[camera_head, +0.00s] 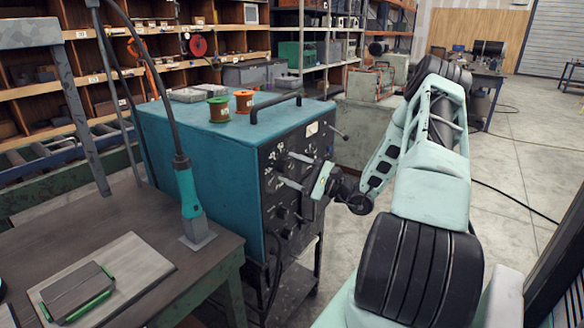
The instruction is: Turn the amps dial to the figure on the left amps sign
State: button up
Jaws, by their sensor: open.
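A teal welding machine (195,150) stands in the middle with its black front panel (270,185) facing right. The panel carries several dark knobs and white markings. Which knob is the amps dial I cannot tell, and no amps sign or figure is readable. My gripper (290,170) is open at the panel, its two pale fingers one above the other and pointing left at it. The fingertips are close to the panel; whether they touch or straddle a knob I cannot tell. My gripper and wrist hide part of the panel.
Two spools (219,109) and a black handle (275,106) are on the machine's top. A workbench (150,215) with a teal torch (188,190) stands at the left front. A cable hangs below the panel. The floor (515,165) at right is mostly clear.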

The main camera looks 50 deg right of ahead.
jog(key=shift+w, duration=0.15)
jog(key=shift+c, duration=0.3)
jog(key=c, duration=0.9)
jog(key=shift+c, duration=0.2)
jog(key=shift+m, duration=0.5)
jog(key=m+t+h+p, duration=0.1)
jog(key=m+h+p, duration=0.1)
jog(key=m, duration=0.2)
jog(key=m+t+h+p, duration=0.1)
jog(key=m+p, duration=0.1)
jog(key=m, duration=0.1)
jog(key=shift+a+r+m+h, duration=0.1)
jog(key=shift+a+m+h, duration=0.05)
jog(key=shift+m+h, duration=0.25)
jog(key=m+h+p, duration=0.1)
jog(key=m, duration=0.1)
jog(key=m+h+p, duration=0.1)
jog(key=m, duration=0.1)
jog(key=shift+m+t+h+p, duration=0.3)
jog(key=shift+m+p, duration=0.1)
jog(key=shift+m+h+p, duration=0.8)
jog(key=shift+m, duration=0.9)
jog(key=shift+f, duration=0.2)
